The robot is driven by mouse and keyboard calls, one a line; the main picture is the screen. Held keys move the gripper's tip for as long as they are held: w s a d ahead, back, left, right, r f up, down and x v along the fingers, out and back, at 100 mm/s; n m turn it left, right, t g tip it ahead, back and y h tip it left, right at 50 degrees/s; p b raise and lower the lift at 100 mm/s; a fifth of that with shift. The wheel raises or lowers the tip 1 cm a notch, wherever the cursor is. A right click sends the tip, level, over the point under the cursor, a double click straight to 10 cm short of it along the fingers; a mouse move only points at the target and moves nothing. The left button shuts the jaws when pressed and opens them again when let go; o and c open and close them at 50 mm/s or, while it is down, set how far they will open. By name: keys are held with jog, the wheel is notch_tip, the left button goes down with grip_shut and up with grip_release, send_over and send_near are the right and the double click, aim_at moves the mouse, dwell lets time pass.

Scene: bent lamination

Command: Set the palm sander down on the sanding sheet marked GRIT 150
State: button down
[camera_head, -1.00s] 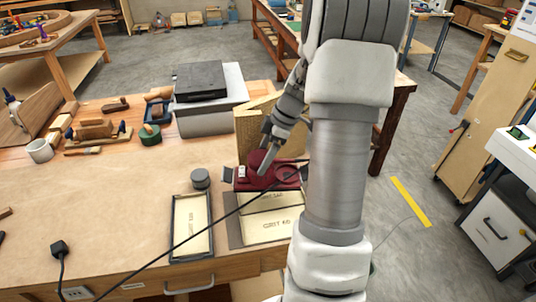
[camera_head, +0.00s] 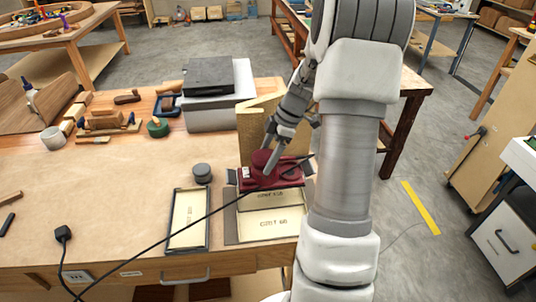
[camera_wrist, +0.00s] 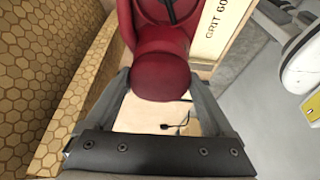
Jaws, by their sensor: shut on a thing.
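My gripper (camera_head: 270,150) is shut on the rounded knob of the dark red palm sander (camera_head: 288,176). The sander also fills the upper middle of the wrist view (camera_wrist: 165,35), its knob between the fingers. It is at the back of a column of pale sanding sheets; I cannot tell whether it touches what is under it. The front sheet (camera_head: 262,234) and the middle sheet (camera_head: 290,203) carry labels too blurred to read surely. A sheet marked GRIT 60 (camera_wrist: 209,45) lies beside the sander in the wrist view. A separate framed sheet (camera_head: 186,225) lies left, its label unreadable. GRIT 150 is not legible anywhere.
A honeycomb-patterned block (camera_head: 246,135) stands right behind the sander. A grey round puck (camera_head: 202,173) stands left of it. A black cord (camera_head: 150,254) crosses the framed sheet toward the sander. The table's left middle (camera_head: 100,200) is clear.

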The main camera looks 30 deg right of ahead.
jog(key=shift+f+b, duration=1)
jog(key=shift+f, duration=1.1)
jog(key=shift+f+b, duration=0.6)
jog(key=shift+b, duration=0.05)
jog(key=shift+f+b, duration=1)
jog(key=shift+b, duration=0.3)
jog(key=shift+c, duration=0.6)
grip_release()
jog(key=shift+o, duration=0.6)
jog(key=shift+f, duration=0.15)
